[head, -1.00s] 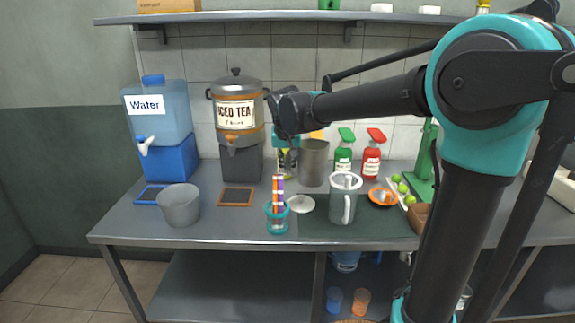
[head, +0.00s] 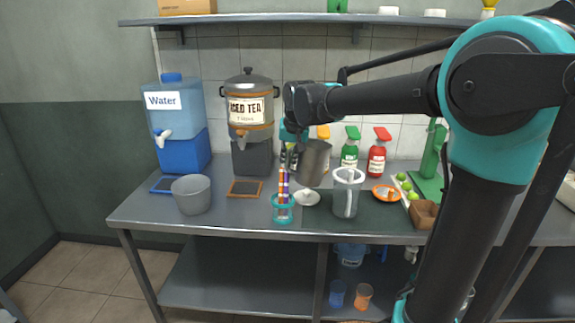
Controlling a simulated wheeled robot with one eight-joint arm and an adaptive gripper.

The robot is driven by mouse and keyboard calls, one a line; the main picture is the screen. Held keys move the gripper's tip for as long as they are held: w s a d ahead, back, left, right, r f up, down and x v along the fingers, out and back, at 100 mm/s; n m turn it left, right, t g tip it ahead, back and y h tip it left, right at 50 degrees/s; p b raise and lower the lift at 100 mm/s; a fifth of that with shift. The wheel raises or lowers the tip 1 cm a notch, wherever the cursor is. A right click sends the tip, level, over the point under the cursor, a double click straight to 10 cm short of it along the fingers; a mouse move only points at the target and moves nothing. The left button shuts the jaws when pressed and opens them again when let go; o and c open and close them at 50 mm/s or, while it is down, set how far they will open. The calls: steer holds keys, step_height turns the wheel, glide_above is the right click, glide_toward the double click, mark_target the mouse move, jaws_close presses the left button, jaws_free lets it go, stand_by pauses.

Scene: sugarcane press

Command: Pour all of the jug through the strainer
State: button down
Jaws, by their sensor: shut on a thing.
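My gripper (head: 292,137) is shut on a grey metal jug (head: 314,163), holding it at its left side. The jug is raised above the worktop and tilted. Its contents are hidden, and no stream shows from it. A clear pitcher (head: 344,200) with a white rim and handle stands upright just right of and in front of the jug. The pale round piece across the pitcher's mouth (head: 349,175) may be the strainer; its mesh is too small to make out. The jug and pitcher look close, but I cannot tell whether they touch.
A teal holder with coloured sticks (head: 283,208) and a white disc (head: 307,198) lie in front of the jug. A grey bucket (head: 192,195) stands left. Green (head: 349,150) and red (head: 376,156) bottles stand behind. An orange dish (head: 386,193) is right of the pitcher.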

steer(key=shift+w+d+r+m+g+y, duration=0.15)
steer(key=shift+d+r+y, duration=0.1)
steer(key=shift+r+y, duration=0.25)
steer(key=shift+w+d+r+m+g+y, duration=0.15)
steer(key=shift+d+r+y, duration=0.1)
steer(key=shift+r+y, duration=0.2)
steer(key=shift+w+d+r+g+y, duration=0.15)
steer(key=shift+d+r+g+y, duration=0.15)
steer(key=shift+d+r+y, duration=0.7)
steer(key=y, duration=0.1)
steer(key=d+y, duration=0.1)
steer(key=d+m+y, duration=0.1)
steer(key=shift+w+d+r, duration=0.1)
steer(key=shift+w+r, duration=0.25)
steer(key=shift+w+d+r+g+y, duration=0.1)
steer(key=shift+d+g+y, duration=0.05)
steer(key=shift+d+y, duration=0.25)
steer(key=shift+w+d+r+g+y, duration=0.1)
steer(key=shift+d+g+y, duration=0.05)
steer(key=shift+d+y, duration=0.25)
steer(key=shift+d, duration=0.1)
steer(key=shift+w+d+m+y, duration=0.1)
steer(key=shift+d+m+y, duration=0.15)
steer(key=shift+m+y, duration=0.1)
